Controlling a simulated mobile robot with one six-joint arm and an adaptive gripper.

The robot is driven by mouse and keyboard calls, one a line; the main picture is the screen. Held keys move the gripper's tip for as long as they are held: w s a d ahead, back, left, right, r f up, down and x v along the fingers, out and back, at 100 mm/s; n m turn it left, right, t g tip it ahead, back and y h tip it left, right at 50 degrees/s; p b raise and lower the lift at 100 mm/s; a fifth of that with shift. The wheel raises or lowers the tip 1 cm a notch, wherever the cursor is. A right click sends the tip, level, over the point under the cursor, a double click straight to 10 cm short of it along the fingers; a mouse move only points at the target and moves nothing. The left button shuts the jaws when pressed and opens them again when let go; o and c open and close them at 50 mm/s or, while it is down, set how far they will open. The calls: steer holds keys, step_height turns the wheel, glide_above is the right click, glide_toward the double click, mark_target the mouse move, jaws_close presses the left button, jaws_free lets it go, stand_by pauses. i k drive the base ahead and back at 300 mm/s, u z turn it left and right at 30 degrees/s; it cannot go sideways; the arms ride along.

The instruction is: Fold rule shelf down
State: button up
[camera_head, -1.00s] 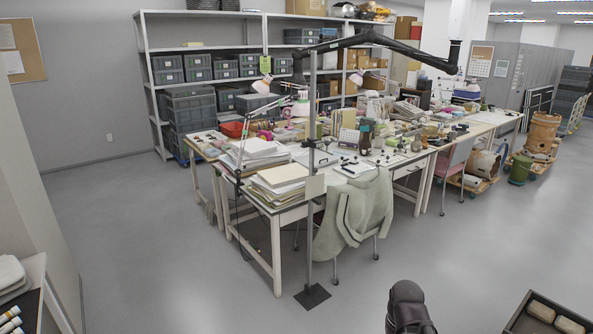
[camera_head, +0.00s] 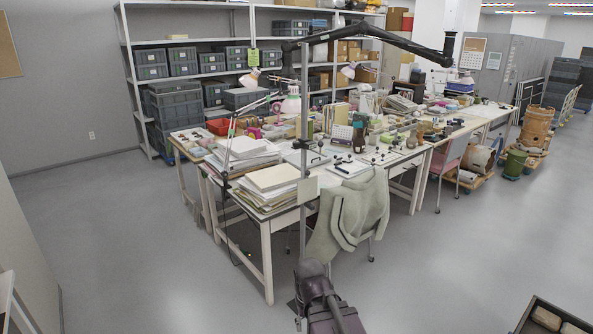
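I cannot pick out a folding rule shelf with certainty. The only large shelving is a grey metal rack (camera_head: 190,42) along the back wall, holding dark storage bins (camera_head: 167,115) and cardboard boxes. Part of a pale board or shelf edge (camera_head: 6,292) shows at the lower left, mostly cut off by the frame. Dark links of my own arm show at the bottom centre, in front of the worktable. No gripper fingers are visible.
A white worktable (camera_head: 266,262) carries papers, lamps and many small objects. A chair with a grey-green garment (camera_head: 348,212) stands at its front. A dark tray (camera_head: 541,318) is at the lower right. The grey floor is open at left and right.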

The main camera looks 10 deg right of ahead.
mark_target(306, 188)
steer(key=u, duration=0.05)
steer(key=i, duration=0.8)
steer(key=z, duration=0.6)
steer(key=i, duration=0.5)
steer(key=z, duration=0.35)
